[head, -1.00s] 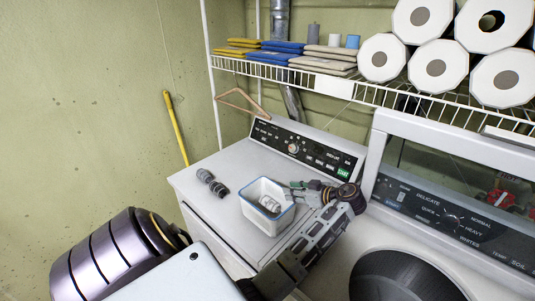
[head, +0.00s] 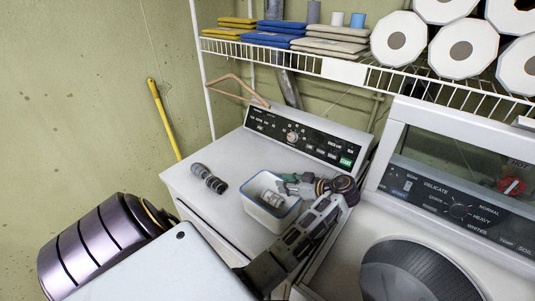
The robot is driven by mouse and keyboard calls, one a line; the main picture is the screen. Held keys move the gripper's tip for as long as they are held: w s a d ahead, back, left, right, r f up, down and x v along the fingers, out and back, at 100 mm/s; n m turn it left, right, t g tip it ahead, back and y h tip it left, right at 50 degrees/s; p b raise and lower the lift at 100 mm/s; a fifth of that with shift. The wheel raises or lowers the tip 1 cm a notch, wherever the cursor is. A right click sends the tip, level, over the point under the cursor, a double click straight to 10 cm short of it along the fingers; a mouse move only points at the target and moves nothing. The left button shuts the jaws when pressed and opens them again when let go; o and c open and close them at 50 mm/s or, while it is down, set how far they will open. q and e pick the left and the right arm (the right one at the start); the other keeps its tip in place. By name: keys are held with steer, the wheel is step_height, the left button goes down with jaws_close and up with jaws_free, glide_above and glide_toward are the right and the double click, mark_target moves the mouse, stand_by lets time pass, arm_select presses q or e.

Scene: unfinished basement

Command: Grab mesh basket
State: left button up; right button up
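A small white basket (head: 262,215) with a blue rim sits on the white top of the left washing machine. I cannot make out mesh in its walls. A pale grey cylindrical item (head: 271,198) shows inside it. My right gripper is not in view.
The left washer top (head: 215,210) has free room left of the basket, where a grey ribbed item (head: 209,178) lies. The control panel (head: 303,141) rises behind. A second machine (head: 437,220) stands to the right. A wire shelf (head: 345,72) with towels and paper rolls hangs above.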

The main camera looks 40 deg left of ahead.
arm_select(q)
steer(key=shift+a, duration=0.1)
steer(key=shift+d, duration=0.2)
steer(key=shift+a, duration=0.1)
steer(key=c, duration=0.5)
jaws_close()
steer(key=shift+s, duration=0.1)
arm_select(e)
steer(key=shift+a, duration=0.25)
